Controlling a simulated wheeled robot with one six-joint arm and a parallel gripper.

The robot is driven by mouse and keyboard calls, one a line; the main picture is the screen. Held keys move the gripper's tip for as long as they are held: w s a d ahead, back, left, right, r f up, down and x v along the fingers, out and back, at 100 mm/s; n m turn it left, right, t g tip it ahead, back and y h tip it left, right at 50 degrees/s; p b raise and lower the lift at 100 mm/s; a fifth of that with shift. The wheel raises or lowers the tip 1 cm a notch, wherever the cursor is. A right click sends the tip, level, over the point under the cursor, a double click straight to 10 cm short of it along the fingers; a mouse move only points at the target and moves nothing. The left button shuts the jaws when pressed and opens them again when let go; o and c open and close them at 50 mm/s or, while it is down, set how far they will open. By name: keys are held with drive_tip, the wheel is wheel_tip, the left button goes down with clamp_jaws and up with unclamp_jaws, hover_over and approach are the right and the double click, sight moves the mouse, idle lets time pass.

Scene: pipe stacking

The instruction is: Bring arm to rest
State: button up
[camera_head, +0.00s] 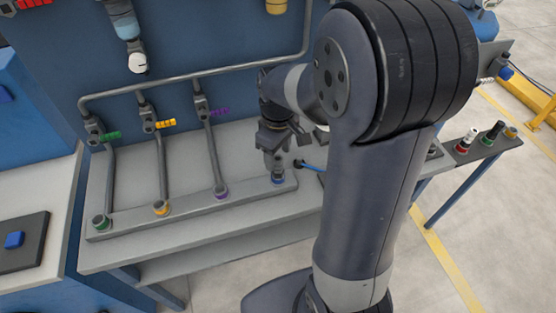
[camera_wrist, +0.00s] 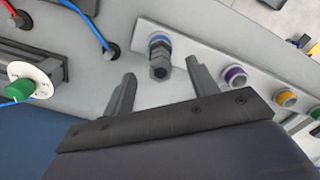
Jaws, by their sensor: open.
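My gripper (camera_head: 274,140) is above the right end of the grey base rail (camera_head: 130,222), over the blue-ringed socket (camera_head: 278,179). In the wrist view my gripper (camera_wrist: 160,68) has its two dark fingers spread apart. A dark pipe end with a hex fitting (camera_wrist: 160,70) shows between and beyond the fingertips, in line with the blue-ringed socket (camera_wrist: 159,39). I cannot tell whether it touches a finger. Three grey pipes stand in the green (camera_head: 108,180), orange (camera_head: 162,165) and purple (camera_head: 214,150) sockets. My arm hides part of the bench.
A grey overhead pipe (camera_head: 200,73) runs above the valves along the blue back panel. Blue and red cables (camera_wrist: 85,22) lie beside the socket rail. A side shelf (camera_head: 480,150) at right holds several small parts. Open floor lies at the lower right.

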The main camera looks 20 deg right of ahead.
sight(278, 158)
wheel_tip(278, 158, up, 7)
drive_tip(key=shift+f, duration=0.15)
drive_tip(key=shift+f, duration=0.1)
wheel_tip(278, 158, down, 10)
drive_tip(key=shift+f, duration=0.25)
drive_tip(key=shift+r+p, duration=0.35)
drive_tip(key=shift+r, duration=0.15)
drive_tip(key=shift+f, duration=0.15)
